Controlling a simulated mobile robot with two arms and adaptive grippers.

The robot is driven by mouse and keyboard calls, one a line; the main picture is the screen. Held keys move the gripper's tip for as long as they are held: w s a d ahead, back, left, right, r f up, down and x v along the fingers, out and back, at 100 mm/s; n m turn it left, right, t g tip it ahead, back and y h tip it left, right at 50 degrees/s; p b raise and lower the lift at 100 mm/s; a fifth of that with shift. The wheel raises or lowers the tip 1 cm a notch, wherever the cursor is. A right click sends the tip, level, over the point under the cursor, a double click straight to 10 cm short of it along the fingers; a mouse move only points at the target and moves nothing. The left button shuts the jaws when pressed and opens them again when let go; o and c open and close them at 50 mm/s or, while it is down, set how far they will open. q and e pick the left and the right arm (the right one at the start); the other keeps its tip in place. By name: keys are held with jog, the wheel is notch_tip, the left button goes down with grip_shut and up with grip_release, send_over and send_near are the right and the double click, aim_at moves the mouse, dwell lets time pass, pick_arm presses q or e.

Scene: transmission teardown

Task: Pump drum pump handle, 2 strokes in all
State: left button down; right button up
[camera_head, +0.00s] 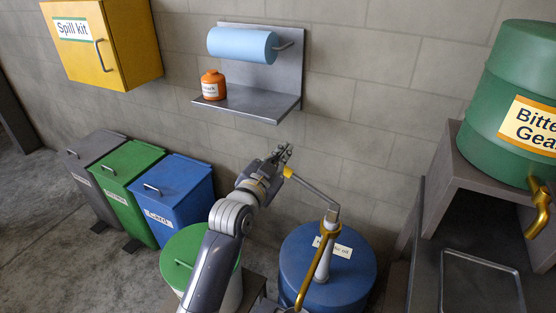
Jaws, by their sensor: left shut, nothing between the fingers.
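The blue drum (357,272) stands at the bottom centre, with a pale label on its top. The drum pump (323,262) rises from its lid as a light grey column with a brass-coloured spout pipe. The grey pump handle (314,189) slants up and to the left from the pump head and ends in a yellow grip (289,172). My left gripper (283,152) is shut with nothing held. Its fingers are just above and left of the yellow grip; whether they touch it I cannot tell. My right gripper is out of view.
A green-lidded white bin (190,262) stands left of the drum, partly behind my arm. Blue, green and grey bins line the wall. A metal shelf (250,101) holds an orange bottle and blue roll. A green barrel (510,95) with brass tap stands right, above a metal tray.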

pick_arm(q)
jog(key=shift+w+a+f, duration=0.2)
jog(key=shift+w+f, duration=0.1)
jog(key=shift+f, duration=0.3)
jog(key=shift+w+a+f, duration=0.15)
jog(key=shift+w+f, duration=0.1)
jog(key=shift+f, duration=0.35)
jog(key=shift+w+a+f, duration=0.2)
jog(key=shift+w+f, duration=0.1)
jog(key=shift+f, duration=0.3)
jog(key=shift+f, duration=0.1)
